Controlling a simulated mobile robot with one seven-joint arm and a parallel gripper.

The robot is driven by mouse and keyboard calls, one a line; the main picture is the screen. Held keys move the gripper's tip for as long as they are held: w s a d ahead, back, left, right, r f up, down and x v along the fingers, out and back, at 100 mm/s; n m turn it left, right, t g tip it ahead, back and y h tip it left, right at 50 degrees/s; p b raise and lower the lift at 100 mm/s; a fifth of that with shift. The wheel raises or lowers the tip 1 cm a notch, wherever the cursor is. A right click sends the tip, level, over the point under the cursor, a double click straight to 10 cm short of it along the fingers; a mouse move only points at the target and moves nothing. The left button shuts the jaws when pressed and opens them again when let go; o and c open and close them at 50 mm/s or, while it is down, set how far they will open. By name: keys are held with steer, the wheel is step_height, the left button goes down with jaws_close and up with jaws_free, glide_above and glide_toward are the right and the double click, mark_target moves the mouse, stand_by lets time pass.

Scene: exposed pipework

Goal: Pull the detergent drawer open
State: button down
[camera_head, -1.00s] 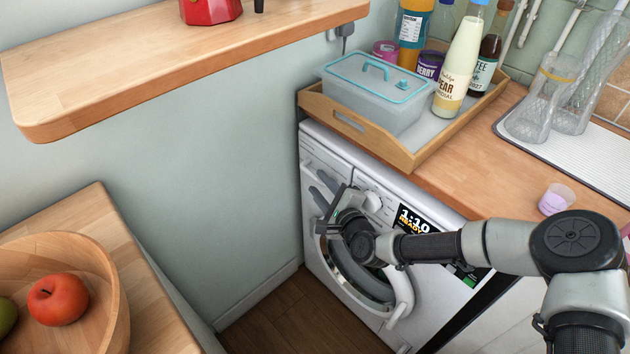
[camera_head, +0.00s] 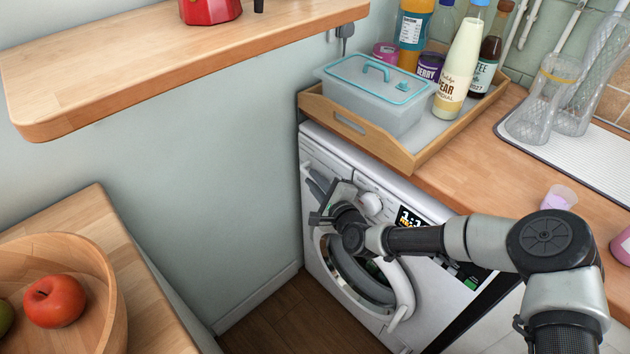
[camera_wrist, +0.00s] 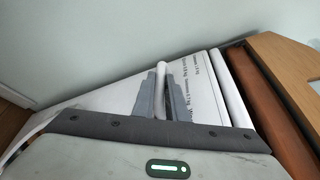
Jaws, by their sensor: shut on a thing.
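The white washing machine (camera_head: 312,245) stands under the worktop, with its round door below the control strip. The detergent drawer (camera_head: 332,158) is at the upper left of its front and looks flush in the head view. In the wrist view the drawer front (camera_wrist: 205,90) is a white panel with printed text. Its pale upright bar handle (camera_wrist: 162,72) stands between my grey fingers. My gripper (camera_head: 314,183) is at the drawer, shut on this handle; the wrist view also shows the fingers (camera_wrist: 160,92). My gripper and wrist hide part of the drawer and the dial area.
A wooden tray (camera_head: 408,160) with a lidded box (camera_head: 370,100) and bottles stands on the worktop (camera_head: 470,180) above. A wall closes the left side. A wooden surface with a fruit bowl (camera_head: 112,310) is at lower left. Floor (camera_head: 290,320) is clear between.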

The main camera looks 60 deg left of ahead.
steer(key=s+d, duration=0.4)
steer(key=s, duration=1)
steer(key=shift+s+d+b, duration=0.15)
steer(key=shift+s+b, duration=0.25)
steer(key=shift+b, duration=0.05)
steer(key=c, duration=1.8)
jaws_free()
steer(key=shift+o, duration=0.2)
steer(key=p+v, duration=0.2)
steer(key=v, duration=1.5)
steer(key=shift+d, duration=0.2)
steer(key=shift+r, duration=0.1)
